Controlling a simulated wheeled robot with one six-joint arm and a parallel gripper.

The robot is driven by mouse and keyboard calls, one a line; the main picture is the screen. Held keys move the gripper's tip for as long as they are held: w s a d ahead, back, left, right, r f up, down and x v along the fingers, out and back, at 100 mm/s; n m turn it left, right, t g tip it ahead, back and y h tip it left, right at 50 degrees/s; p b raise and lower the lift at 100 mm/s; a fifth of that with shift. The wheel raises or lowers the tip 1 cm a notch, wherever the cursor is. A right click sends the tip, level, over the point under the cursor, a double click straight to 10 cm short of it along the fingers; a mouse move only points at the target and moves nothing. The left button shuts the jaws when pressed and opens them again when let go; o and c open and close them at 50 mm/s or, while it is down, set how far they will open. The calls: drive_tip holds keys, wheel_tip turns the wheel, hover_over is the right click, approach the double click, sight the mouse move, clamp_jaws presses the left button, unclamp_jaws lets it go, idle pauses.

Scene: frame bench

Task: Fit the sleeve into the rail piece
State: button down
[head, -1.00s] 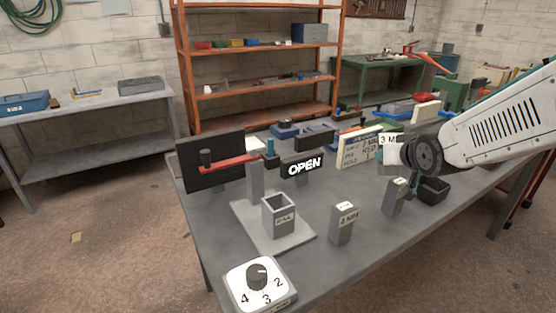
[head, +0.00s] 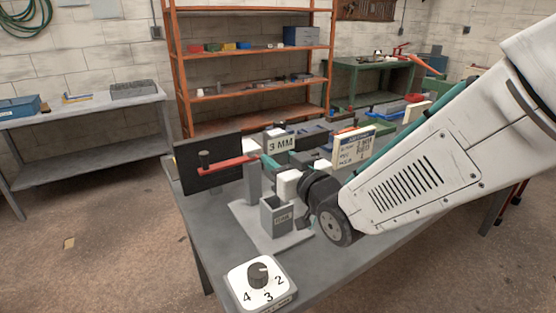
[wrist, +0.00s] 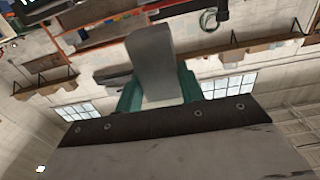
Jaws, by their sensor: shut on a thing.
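The rail piece (head: 284,218) is a hollow grey square socket with a small label, upright on a flat grey plate, its open top visible. My gripper (head: 272,162) has teal fingers and is shut on a grey sleeve (head: 281,145) with a "3 MM" label. The sleeve is held above the rail piece in the head view, apart from it. In the wrist view my gripper (wrist: 158,98) grips the grey sleeve (wrist: 152,55), which sticks out past the teal fingers. My arm hides part of the fingers and the table at right.
A grey post (head: 252,185) stands beside the rail piece, with a red lever (head: 228,164) and a black panel (head: 190,172) to its left. A numbered dial (head: 260,275) is at the table's front edge. A written card (head: 352,146) stands behind my arm.

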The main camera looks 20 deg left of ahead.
drive_tip(key=shift+f, duration=3.05)
drive_tip(key=shift+f, duration=2.65)
drive_tip(key=c, duration=0.8)
unclamp_jaws()
drive_tip(key=shift+d, duration=0.1)
drive_tip(key=v, duration=0.7)
drive_tip(key=shift+s+d, duration=0.2)
drive_tip(key=shift+s, duration=0.1)
